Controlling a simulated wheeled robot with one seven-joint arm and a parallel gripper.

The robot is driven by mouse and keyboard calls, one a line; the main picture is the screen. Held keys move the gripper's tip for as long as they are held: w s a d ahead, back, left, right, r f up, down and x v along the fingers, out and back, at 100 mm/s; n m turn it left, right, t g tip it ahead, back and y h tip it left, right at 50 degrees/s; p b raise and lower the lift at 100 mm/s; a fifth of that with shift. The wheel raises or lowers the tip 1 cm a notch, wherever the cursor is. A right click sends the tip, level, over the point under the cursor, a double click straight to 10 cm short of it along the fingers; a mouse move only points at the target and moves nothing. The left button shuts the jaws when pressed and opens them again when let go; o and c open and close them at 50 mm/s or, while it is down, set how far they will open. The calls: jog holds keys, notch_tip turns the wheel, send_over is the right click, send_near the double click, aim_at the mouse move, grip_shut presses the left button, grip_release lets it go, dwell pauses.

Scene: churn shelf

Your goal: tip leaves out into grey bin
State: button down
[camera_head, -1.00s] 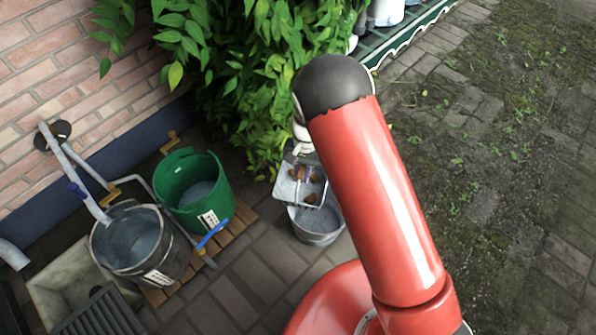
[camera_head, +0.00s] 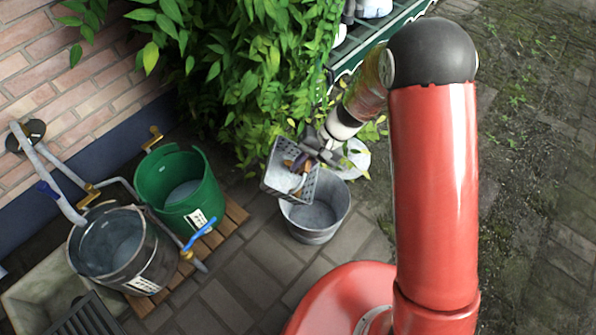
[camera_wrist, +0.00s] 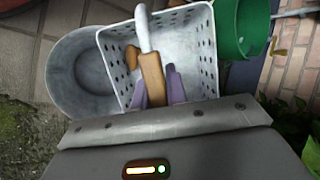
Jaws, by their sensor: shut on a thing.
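My gripper (camera_head: 322,148) is shut on a pale, perforated basket (camera_head: 272,181), holding it in the air at its upper right side in the head view. The basket is tilted, its open mouth facing the head camera. Small brown and yellowish bits, perhaps leaves, show inside near the gripper; they are too small to tell apart. In the wrist view the basket (camera_wrist: 198,50) has brown, white and purple pieces at its near wall; I cannot tell which are contents. A round grey metal bin (camera_head: 334,208) stands on the paving below and right of the basket; it also shows in the wrist view (camera_wrist: 62,75).
A green tub (camera_head: 172,214) and a dark metal tub (camera_head: 150,265) stand on wooden slats at left, by a brick wall (camera_head: 60,80). Leafy plants hang behind the basket. Paving in front of the bin is clear.

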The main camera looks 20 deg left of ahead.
jog(key=d+y+b, duration=0.1)
jog(key=b, duration=0.1)
jog(key=d+f+y+b, duration=0.1)
jog(key=b, duration=0.1)
jog(key=d+g+y+b, duration=0.1)
jog(key=b, duration=0.1)
jog(key=shift+w+f+n+y, duration=0.25)
jog(key=shift+n+y, duration=0.05)
jog(key=w+d+f+n+g+y+b, duration=0.1)
jog(key=d+f+n+g+y+b, duration=0.3)
jog(key=d+y, duration=0.4)
jog(key=shift+f+g+y+b, duration=0.45)
jog(key=shift+g+y, duration=0.15)
jog(key=shift+y, duration=0.9)
notch_tip(320, 180, up, 5)
jog(key=m+t+h+p, duration=0.2)
jog(key=h+p, duration=0.4)
jog(key=h, duration=0.1)
jog(key=m+t+h+p, duration=0.1)
jog(key=t+h+p, duration=0.1)
jog(key=h+p, duration=0.4)
jog(key=m+t+h+p, duration=0.2)
jog(key=t+h+p, duration=0.1)
jog(key=h+p, duration=0.4)
jog(key=shift+m+h, duration=0.3)
jog(key=shift+h, duration=0.2)
